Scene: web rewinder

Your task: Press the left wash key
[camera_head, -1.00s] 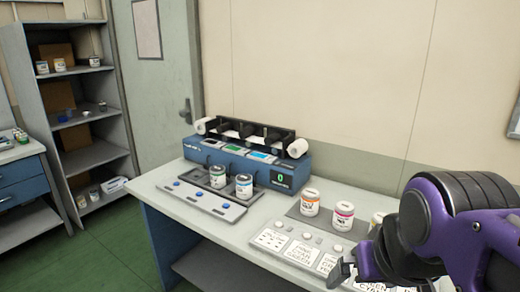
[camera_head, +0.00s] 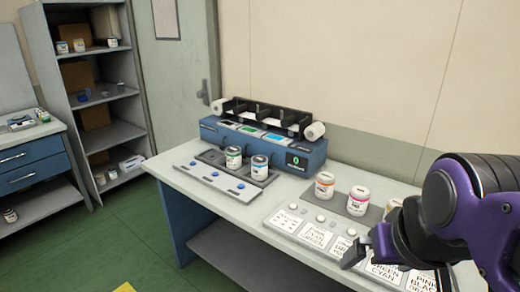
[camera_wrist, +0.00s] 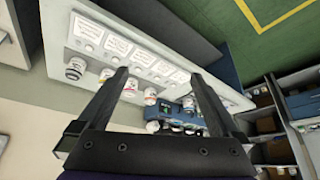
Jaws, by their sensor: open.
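A light grey strip (camera_head: 203,187) lies on the table in front of the blue rewinder machine (camera_head: 222,132). It bears a row of blue keys; the left blue key (camera_head: 192,163) is at its far left end. Any lettering on the strip is too small to read. My gripper (camera_wrist: 158,75) is open and empty in the wrist view, its two dark fingers well apart. In the head view one dark finger (camera_head: 353,254) shows at the right, over the front of the table, far from the blue keys. The other finger is not clear there.
Two jars (camera_head: 260,168) stand on a dark tray behind the strip. Several jars (camera_head: 358,201) stand behind a panel of buttons and lettered cards (camera_head: 316,235) at the right. A grey shelf (camera_head: 117,133) stands at the left. Green floor (camera_head: 119,233) lies open before the table.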

